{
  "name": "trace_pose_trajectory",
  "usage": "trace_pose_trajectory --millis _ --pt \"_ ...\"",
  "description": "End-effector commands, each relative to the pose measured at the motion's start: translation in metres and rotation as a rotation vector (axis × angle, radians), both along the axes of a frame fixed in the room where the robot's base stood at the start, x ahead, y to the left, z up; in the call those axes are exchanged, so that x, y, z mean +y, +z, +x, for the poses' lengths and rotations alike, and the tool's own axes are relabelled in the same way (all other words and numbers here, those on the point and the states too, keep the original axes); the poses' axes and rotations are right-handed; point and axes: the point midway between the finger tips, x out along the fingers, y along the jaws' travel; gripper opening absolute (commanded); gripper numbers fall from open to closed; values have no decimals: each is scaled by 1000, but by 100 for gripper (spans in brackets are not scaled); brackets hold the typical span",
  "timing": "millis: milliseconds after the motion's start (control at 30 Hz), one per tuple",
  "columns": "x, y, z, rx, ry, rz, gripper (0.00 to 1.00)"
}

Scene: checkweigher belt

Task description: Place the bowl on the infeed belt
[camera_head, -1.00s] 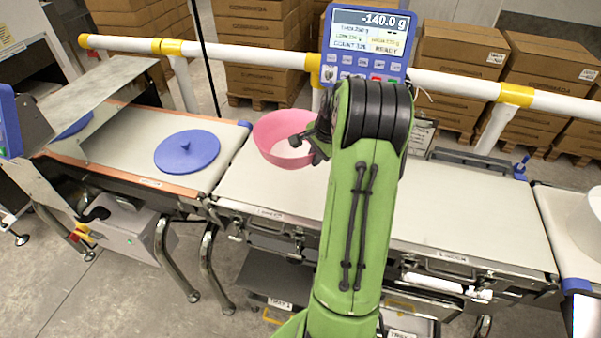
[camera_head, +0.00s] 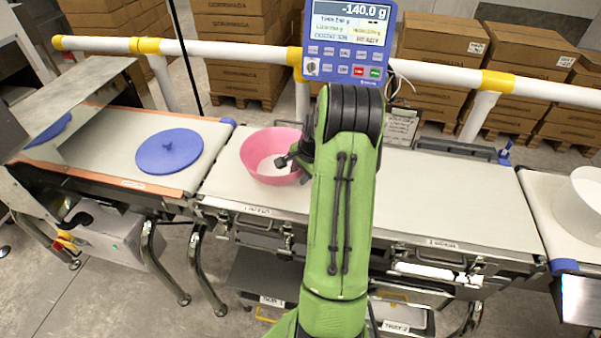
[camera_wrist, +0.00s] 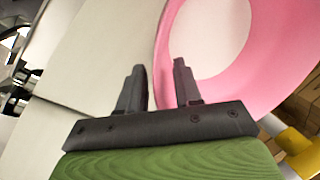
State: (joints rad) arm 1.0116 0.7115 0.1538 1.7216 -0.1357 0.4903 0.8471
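The pink bowl (camera_head: 257,165) is upright at the left end of the long middle belt (camera_head: 430,205), close to the gap before the left belt. It appears to rest on the belt. My gripper (camera_head: 291,160) is at the bowl's right side, partly hidden by my arm. In the wrist view, the fingers of my gripper (camera_wrist: 158,85) are spread apart. The near edge of the bowl (camera_wrist: 168,50) passes between them, with clear space beside the left finger. The small belt labels are too blurred to tell which belt is the infeed.
A blue display (camera_head: 348,40) reading -140.0 g stands behind the middle belt. A white round container (camera_head: 580,205) stands on the right belt. A white rail (camera_head: 220,52) runs behind; the middle belt's right part is clear.

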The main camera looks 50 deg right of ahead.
Motion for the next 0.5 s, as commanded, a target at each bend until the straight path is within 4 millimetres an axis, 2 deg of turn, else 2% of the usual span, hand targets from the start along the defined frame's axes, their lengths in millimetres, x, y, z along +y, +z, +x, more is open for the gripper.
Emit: trace_pose_trajectory --millis 267,367,500 --pt "0 3 0 -1 0 0 33" --pt "0 18 -4 -2 -1 -3 33" --pt "0 54 -15 -4 -2 -5 33"
